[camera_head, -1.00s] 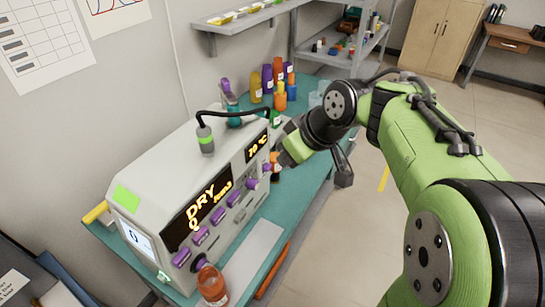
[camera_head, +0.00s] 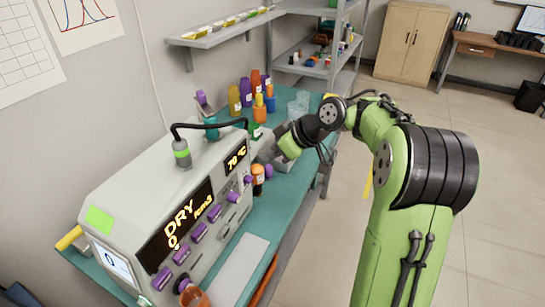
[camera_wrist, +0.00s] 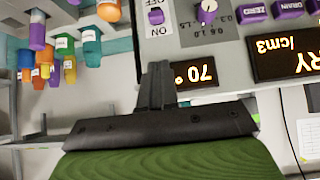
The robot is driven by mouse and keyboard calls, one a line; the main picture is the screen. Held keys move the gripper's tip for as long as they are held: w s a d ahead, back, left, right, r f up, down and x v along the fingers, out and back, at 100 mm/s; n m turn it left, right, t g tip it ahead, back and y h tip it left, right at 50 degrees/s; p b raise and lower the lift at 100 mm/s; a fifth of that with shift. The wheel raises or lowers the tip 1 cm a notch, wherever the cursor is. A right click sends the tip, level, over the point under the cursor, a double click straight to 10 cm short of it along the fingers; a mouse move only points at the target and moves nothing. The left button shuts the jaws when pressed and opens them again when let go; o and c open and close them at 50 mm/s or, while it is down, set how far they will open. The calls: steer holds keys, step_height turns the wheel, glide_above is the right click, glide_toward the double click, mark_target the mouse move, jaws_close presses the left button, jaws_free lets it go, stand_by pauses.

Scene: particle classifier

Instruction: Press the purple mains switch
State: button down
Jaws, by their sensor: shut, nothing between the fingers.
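The purple switch with OFF and ON labels (camera_wrist: 156,17) is at the top of the wrist view, on the pale panel of the grey machine (camera_head: 125,180). In the wrist view my gripper (camera_wrist: 158,66) is shut and empty, its fingertips pointing at the panel just below the switch and beside the 70° display (camera_wrist: 196,73). A small gap shows between tips and switch; whether they touch the panel I cannot tell. In the head view my gripper is by the machine's right end, its tips hard to make out.
Other purple buttons (camera_head: 197,232) line the machine's front. Colored bottles (camera_head: 247,92) stand behind on the teal bench (camera_head: 262,222). A dark bottle with an orange cap (camera_head: 258,170) stands near my gripper. A wall shelf (camera_head: 222,30) is above.

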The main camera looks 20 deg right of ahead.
steer(key=b, duration=0.1)
glide_above(248, 177)
steer(key=s+d, duration=0.2)
step_height(248, 177, down, 5)
steer(key=shift+a+r, duration=0.1)
steer(key=shift+r, duration=0.1)
step_height(248, 177, down, 3)
steer(key=shift+r+b, duration=0.1)
steer(key=shift+b, duration=0.5)
steer(key=shift+f, duration=0.5)
